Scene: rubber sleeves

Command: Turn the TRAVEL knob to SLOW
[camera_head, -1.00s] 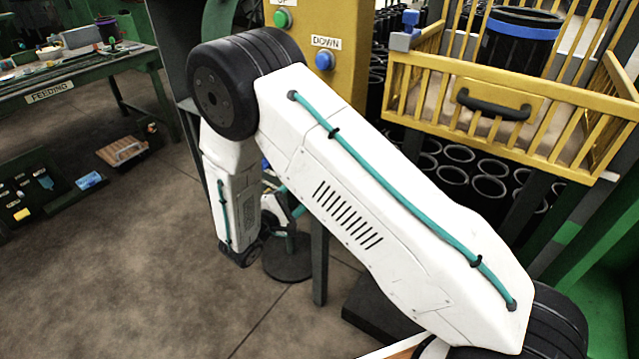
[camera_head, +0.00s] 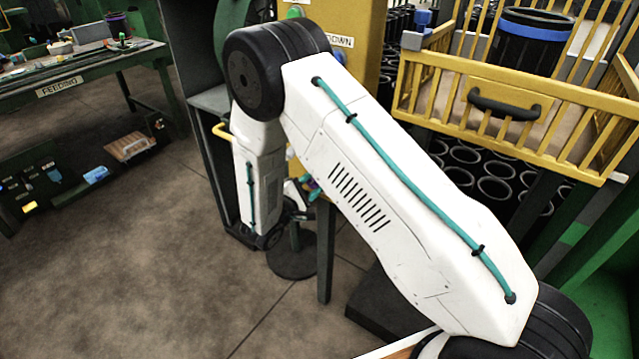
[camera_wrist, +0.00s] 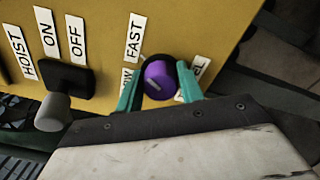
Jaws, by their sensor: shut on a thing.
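The purple TRAVEL knob (camera_wrist: 158,82) sits on the yellow panel in the wrist view. My gripper (camera_wrist: 160,68) is shut on it, with one teal finger at each side. The FAST label (camera_wrist: 135,37) stands just above and left of the knob. A label ending in "W" (camera_wrist: 127,80), mostly hidden by the left finger, is at the knob's left. The label ending in "EL" (camera_wrist: 197,72) is partly covered by the right finger. A pale mark shows on the knob's face; its exact pointing is hard to tell. In the head view my arm hides most of the gripper and knob.
A HOIST switch (camera_wrist: 66,82) with ON and OFF labels is left of the knob. In the head view, a yellow crate (camera_head: 540,105) stands at the right and a green FEEDING table (camera_head: 90,68) at far left. Open floor lies between.

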